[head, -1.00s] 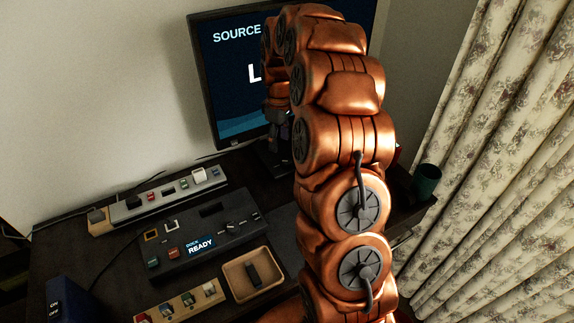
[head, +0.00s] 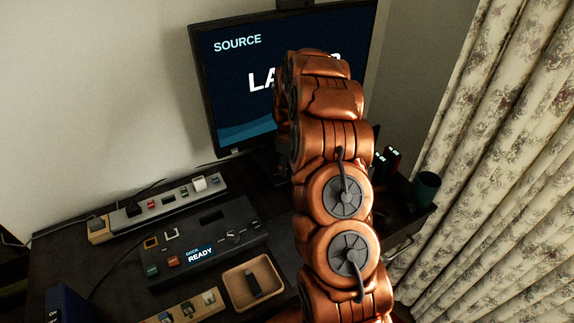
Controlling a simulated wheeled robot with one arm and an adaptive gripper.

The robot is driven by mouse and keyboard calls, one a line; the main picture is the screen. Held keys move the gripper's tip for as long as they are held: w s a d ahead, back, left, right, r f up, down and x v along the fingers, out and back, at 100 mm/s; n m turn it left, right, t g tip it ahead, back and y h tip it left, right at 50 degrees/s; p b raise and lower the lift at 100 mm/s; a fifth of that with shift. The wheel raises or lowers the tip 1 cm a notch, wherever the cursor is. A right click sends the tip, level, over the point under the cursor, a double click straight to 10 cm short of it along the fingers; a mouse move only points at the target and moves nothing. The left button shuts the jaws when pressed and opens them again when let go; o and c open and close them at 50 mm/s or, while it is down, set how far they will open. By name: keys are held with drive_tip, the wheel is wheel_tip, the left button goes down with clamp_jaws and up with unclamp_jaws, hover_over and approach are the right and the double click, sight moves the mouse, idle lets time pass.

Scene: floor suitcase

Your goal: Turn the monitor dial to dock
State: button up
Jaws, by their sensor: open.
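The monitor (head: 245,85) stands at the back of the desk. Its screen reads "SOURCE" with a word starting "LA"; my arm covers the rest. My arm rises at centre right, to the right of the console. My gripper is hidden behind the arm.
A power strip (head: 160,202) with several coloured switches lies behind the console. A tan tray (head: 233,277) holding a dark item and a wooden strip of small blocks (head: 183,312) lie in front. A green cup (head: 426,186) stands right, near the curtain (head: 500,170).

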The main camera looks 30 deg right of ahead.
drive_tip(key=shift+f, duration=0.4)
clamp_jaws()
